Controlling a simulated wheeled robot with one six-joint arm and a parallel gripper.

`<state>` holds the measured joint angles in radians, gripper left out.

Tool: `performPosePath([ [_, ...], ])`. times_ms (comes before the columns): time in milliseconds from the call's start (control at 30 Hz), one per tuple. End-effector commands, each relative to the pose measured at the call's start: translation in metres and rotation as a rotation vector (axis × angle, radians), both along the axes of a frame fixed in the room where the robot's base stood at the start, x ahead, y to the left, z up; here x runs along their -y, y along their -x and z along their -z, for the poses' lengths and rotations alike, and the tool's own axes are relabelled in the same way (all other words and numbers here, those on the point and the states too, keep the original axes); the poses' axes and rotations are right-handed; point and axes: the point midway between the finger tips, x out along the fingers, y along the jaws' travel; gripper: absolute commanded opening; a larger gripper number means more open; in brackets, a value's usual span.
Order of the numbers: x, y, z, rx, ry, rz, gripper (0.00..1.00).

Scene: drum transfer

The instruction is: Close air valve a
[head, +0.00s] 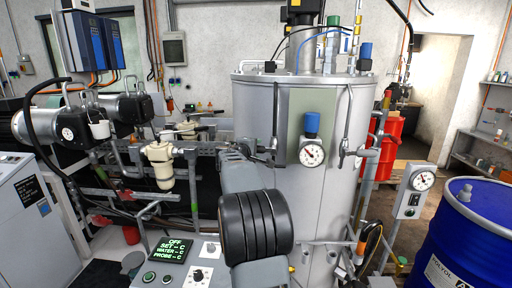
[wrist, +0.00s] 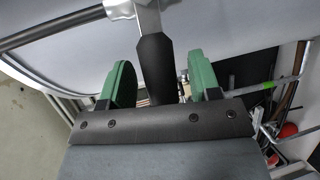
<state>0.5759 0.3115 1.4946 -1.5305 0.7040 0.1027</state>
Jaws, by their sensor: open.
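In the wrist view, a black-gripped valve lever (wrist: 154,65) on a metal stem lies between the two green fingers of my gripper (wrist: 163,82). The fingers are open, with a gap visible on both sides of the lever. In the head view my arm reaches to the left front of the grey steel tank, beside a valve fitting (head: 272,146); the fingers are mostly hidden there. A second valve fitting (head: 345,152) is on the tank's right front. No label tells which one is air valve a.
The tank (head: 330,205) carries a gauge (head: 312,152) with a blue cap. A control panel (head: 167,250) stands at front left. A blue drum (head: 470,245) stands at right, with red drums (head: 380,150) behind. Pipes and a cream filter (head: 160,165) crowd the left.

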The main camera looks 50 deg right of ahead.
Motion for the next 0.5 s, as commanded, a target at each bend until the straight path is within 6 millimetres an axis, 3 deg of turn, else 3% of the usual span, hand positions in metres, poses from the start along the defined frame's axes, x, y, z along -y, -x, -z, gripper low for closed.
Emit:
performPosePath([
  [367, 0.0038, -0.0011, 0.0008, 0.0, 0.001, -0.001, 0.57],
  [500, 0.0037, -0.001, 0.0009, 0.0, 0.0, -0.001, 0.44],
])
